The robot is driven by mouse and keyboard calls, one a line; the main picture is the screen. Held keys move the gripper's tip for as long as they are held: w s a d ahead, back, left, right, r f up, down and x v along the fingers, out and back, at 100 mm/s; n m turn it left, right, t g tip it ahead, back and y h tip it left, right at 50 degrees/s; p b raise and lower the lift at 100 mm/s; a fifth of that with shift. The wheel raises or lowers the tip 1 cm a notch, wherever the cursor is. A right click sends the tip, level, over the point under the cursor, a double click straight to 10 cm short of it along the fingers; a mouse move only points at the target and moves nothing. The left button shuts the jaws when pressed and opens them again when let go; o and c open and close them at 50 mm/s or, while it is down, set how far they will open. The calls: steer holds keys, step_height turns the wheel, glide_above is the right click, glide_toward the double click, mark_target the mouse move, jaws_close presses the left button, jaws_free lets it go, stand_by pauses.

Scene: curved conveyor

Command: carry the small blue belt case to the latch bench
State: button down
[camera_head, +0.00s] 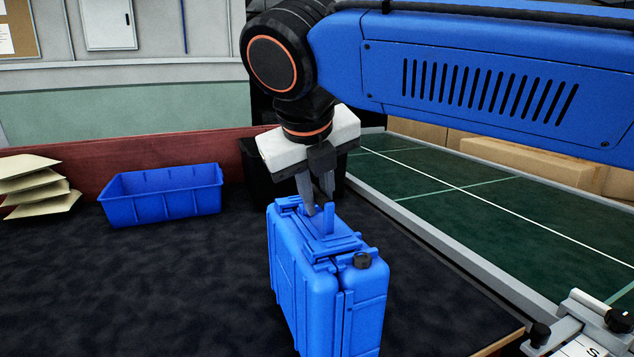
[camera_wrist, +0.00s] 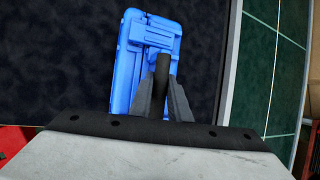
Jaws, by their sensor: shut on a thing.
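The small blue case (camera_head: 315,285) stands upright over the dark bench top (camera_head: 170,280), in the middle of the head view. It has a handle on top and a black knob at its near right corner. My gripper (camera_head: 318,205) is above it, pointing down, with its fingers shut on the handle. In the wrist view the case (camera_wrist: 135,60) lies beyond my gripper (camera_wrist: 163,95), whose fingers hide part of it. I cannot tell whether the bottom of the case touches the bench, since its lower end is cut off in the head view.
A blue open bin (camera_head: 165,200) and a stack of tan sheets (camera_head: 38,185) stand at the back left. A black container (camera_head: 255,170) is behind my gripper. A green surface with white lines (camera_head: 480,195) runs along the right. A metal fixture (camera_head: 585,325) sits at the lower right.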

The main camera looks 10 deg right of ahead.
steer(key=shift+f, duration=0.9)
steer(key=c, duration=1.7)
jaws_free()
steer(key=shift+f, duration=0.15)
steer(key=shift+o, duration=0.2)
steer(key=v, duration=1.2)
